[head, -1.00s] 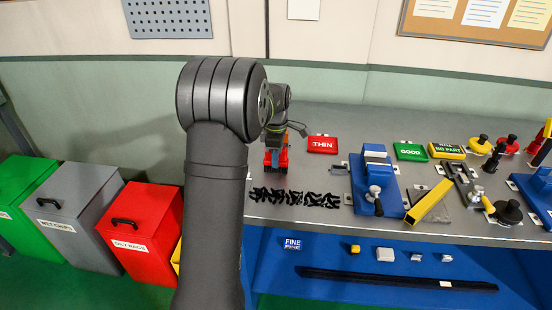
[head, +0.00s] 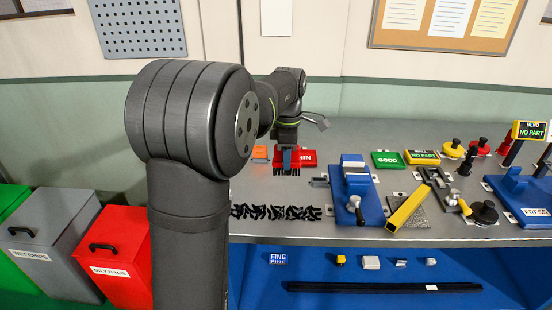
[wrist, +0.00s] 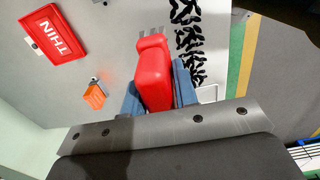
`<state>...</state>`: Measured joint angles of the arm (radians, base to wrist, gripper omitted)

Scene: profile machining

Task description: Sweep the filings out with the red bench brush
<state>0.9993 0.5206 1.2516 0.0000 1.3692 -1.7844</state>
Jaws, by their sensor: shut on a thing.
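My gripper (head: 287,157) is shut on the red bench brush (head: 287,168), with its dark bristles pointing down. In the wrist view, the red brush body (wrist: 153,75) sits between the two blue fingers. Dark curled filings (head: 275,212) lie in a row of small clumps along the bench's front edge, nearer the camera than the brush. They also show in the wrist view (wrist: 187,40), to the right of the brush and apart from it. Whether the bristles touch the bench cannot be told.
A red THIN sign (head: 309,157) is partly behind the brush, with an orange block (head: 260,152) to its left. A blue vise-like fixture (head: 358,200) stands right of the filings. An OILY RAGS bin (head: 120,255) and grey bin (head: 55,235) stand left, below bench height.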

